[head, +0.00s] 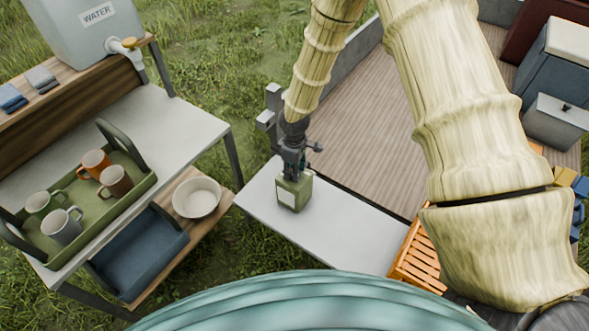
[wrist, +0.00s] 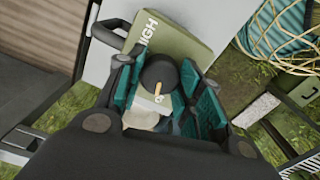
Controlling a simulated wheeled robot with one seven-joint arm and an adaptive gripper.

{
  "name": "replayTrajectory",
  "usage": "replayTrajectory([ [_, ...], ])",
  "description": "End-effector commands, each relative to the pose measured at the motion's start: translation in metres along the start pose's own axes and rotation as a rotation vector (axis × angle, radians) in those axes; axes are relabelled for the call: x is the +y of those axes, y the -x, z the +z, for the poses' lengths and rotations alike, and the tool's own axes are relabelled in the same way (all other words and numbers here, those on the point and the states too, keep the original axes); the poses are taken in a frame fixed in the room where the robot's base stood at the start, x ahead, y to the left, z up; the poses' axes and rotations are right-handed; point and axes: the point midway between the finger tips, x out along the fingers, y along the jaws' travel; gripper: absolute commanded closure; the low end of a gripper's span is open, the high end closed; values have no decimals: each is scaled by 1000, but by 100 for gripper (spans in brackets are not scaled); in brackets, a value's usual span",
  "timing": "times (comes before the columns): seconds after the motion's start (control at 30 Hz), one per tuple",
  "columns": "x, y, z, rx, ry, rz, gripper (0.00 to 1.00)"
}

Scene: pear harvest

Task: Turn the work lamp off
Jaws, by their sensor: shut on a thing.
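The work lamp (head: 293,193) is a small olive-green box with a pale front panel, upright on the white tabletop. In the wrist view, its green face (wrist: 185,42) carries the white word HIGH, and a dark handle sticks out at left. A round black knob (wrist: 158,72) with an orange pointer mark is on that face. My gripper (head: 294,168) points down onto the lamp. In the wrist view, its teal-padded fingers (wrist: 160,85) are shut on the knob from both sides. The fingers hide part of the lamp, and I cannot tell whether it is lit.
The white table (head: 340,225) is otherwise mostly clear, with an orange crate (head: 418,262) by its right end. At left stand a green tray (head: 95,222) of mugs, a white bowl (head: 197,197) and a water container (head: 85,35). A netted bundle (wrist: 275,35) lies beyond the lamp.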

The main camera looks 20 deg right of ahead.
Motion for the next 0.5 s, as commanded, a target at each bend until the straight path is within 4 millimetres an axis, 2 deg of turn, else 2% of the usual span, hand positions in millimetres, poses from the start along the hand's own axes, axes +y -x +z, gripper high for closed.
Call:
replayTrajectory([
  [0.5, 0, 0, 0, 1, 51, 0, 88],
])
